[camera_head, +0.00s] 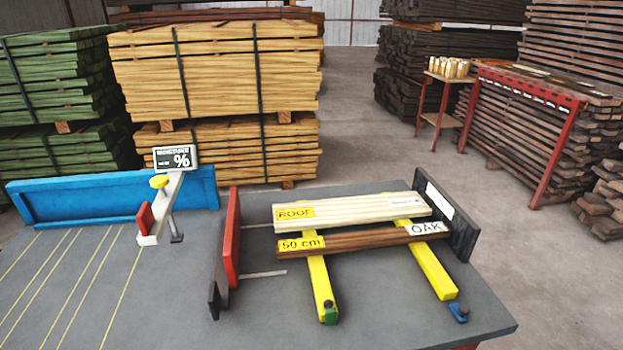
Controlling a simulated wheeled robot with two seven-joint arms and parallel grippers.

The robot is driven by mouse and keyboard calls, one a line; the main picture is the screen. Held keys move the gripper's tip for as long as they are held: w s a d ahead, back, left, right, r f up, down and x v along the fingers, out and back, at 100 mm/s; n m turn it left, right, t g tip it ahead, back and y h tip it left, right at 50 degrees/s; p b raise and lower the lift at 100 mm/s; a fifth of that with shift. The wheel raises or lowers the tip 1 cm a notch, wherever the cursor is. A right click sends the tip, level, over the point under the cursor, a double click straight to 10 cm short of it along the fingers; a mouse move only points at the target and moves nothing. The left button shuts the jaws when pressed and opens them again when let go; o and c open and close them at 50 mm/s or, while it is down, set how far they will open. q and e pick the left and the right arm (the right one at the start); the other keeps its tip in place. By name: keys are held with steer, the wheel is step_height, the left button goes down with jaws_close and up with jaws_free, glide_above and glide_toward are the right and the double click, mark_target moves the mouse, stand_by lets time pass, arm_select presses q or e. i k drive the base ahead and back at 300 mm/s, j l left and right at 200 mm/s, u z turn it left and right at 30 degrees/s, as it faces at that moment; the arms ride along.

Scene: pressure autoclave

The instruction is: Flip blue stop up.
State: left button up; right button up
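The blue stop (459,312) is a small piece at the near end of the right yellow rail (432,270), close to the table's right front edge. It looks low, with its blue part hanging at or just beyond the rail end; its exact angle is too small to tell. A similar green stop (328,314) sits at the near end of the left yellow rail (319,285). Neither of my grippers shows in the head view.
Two boards, pale ROOF (350,208) and brown OAK (350,239), lie across the rails between a red-and-black plate (232,238) and a black end plate (458,228). A moisture gauge (160,210) and blue fence (90,199) stand left. The grey table's (400,322) front is clear.

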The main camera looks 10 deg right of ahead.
mark_target(461, 313)
steer(key=z, duration=1.35)
